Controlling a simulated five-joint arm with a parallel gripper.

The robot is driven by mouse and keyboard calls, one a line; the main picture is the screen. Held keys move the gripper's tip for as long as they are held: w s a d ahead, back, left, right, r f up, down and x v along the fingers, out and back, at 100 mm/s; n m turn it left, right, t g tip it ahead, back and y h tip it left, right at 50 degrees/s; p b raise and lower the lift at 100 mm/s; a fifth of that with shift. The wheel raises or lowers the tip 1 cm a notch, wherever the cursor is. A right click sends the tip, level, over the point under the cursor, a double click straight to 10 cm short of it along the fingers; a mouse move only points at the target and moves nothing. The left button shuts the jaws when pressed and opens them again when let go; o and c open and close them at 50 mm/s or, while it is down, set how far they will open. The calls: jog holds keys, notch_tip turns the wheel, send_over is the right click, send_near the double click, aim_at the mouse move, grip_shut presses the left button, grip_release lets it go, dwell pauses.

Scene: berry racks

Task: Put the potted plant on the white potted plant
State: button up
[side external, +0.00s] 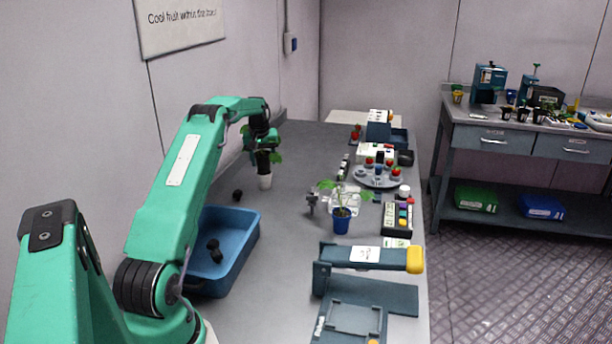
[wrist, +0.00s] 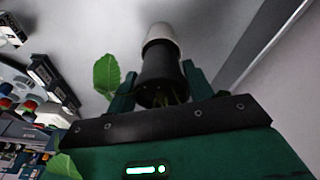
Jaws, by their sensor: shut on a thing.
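My gripper (side external: 263,146) points down near the back wall, shut on a dark potted plant (side external: 264,163). In the wrist view the dark pot (wrist: 160,78) sits between the two fingers, with a green leaf (wrist: 106,76) to its left. The white pot (side external: 265,181) is directly below the dark pot in the side view. It also shows just beyond the dark pot in the wrist view (wrist: 161,37). The two look in line and touching or nearly so; I cannot tell if there is a gap. Any plant in the white pot is hidden.
A blue tray (side external: 250,232) with dark round things stands nearer the arm's base. A blue potted plant (side external: 341,222), a round grey tray (side external: 362,179) and several devices fill the table's right side. Bare grey tabletop lies between the white pot and these.

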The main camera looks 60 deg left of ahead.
jog(key=shift+f, duration=0.15)
jog(key=o, duration=1)
jog(key=v, duration=1.2)
